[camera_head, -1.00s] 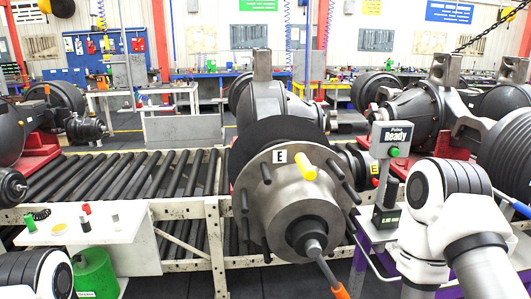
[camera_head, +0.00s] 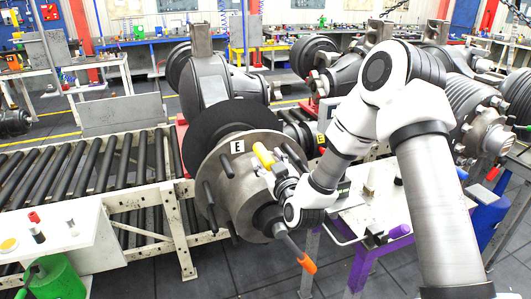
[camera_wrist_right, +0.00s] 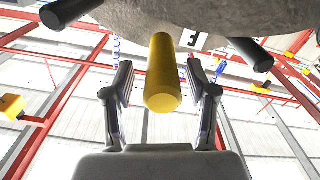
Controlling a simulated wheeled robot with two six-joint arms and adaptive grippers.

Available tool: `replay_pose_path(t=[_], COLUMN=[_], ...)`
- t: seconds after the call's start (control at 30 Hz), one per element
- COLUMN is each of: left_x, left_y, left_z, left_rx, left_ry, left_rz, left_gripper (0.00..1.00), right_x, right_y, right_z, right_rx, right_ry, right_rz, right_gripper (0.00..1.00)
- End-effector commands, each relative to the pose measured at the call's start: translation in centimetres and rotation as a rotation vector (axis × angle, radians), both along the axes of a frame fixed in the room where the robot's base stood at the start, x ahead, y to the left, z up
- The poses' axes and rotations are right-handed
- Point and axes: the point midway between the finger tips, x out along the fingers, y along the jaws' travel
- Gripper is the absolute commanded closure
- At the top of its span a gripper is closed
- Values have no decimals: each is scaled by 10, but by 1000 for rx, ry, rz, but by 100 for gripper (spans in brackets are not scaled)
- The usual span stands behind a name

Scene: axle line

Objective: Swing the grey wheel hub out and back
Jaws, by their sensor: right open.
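The grey wheel hub (camera_head: 237,200) is a large disc with dark studs on the end of an axle, marked with a white "E" label. A yellow sleeve (camera_head: 263,154) covers one stud at its upper right. My right gripper (camera_head: 279,172) is at the hub's right side, by the yellow sleeve. In the right wrist view, my right gripper (camera_wrist_right: 160,78) is open, with one finger on each side of the yellow sleeve (camera_wrist_right: 162,85) and gaps showing on both sides. The hub's underside (camera_wrist_right: 170,12) shows above. My left gripper is not in view.
An orange-handled rod (camera_head: 306,262) sticks out from the hub's centre. A roller conveyor (camera_head: 90,165) runs left of it. A white table (camera_head: 85,255) with small parts stands front left. A purple-framed stand (camera_head: 362,262) is at right, partly behind my arm.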

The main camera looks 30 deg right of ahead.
Motion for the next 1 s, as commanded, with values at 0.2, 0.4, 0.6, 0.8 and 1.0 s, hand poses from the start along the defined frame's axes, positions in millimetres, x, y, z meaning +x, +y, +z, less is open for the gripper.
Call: replay_pose_path(t=[0.2,0.4,0.6,0.8,1.0], left_x=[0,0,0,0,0], left_y=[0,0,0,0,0], left_z=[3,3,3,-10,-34], left_rx=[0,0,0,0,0], left_ry=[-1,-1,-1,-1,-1], left_rz=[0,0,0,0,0], left_gripper=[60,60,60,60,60], right_x=[8,8,8,12,21], right_y=[-2,-2,-2,15,54], right_z=[-1,-1,-1,-6,-17], right_rx=[2,2,1,-91,-325], right_ry=[1,2,1,22,79], right_rz=[1,0,1,7,7], right_gripper=[43,78,100,100,100])
